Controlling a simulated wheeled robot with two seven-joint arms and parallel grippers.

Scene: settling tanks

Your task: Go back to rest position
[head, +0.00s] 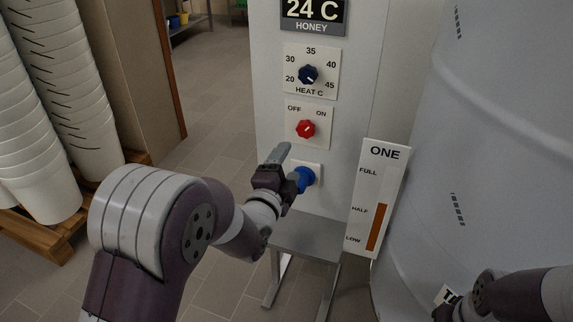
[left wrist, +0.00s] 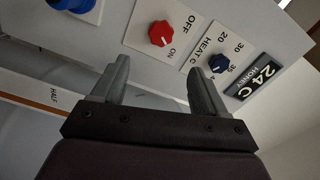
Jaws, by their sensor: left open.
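My left gripper (head: 287,162) is in front of the white control panel, beside the blue round knob or button (head: 305,178). In the left wrist view the left gripper (left wrist: 160,78) shows two fingers spread apart with nothing between them. The red OFF/ON knob (head: 306,129) is just above it and also shows in the left wrist view (left wrist: 161,34). The dark blue heat knob (head: 308,74) sits higher on the panel. My right gripper (head: 447,311) is at the bottom right, partly cut off by the frame edge; its fingers cannot be made out.
The display (head: 313,12) reads 24 C, HONEY. A gauge labelled ONE (head: 380,190) is right of the panel, beside a large pale tank (head: 500,130). Stacked white buckets (head: 85,90) stand on a wooden pallet (head: 45,238) at left. Tiled floor (head: 210,90) is open between.

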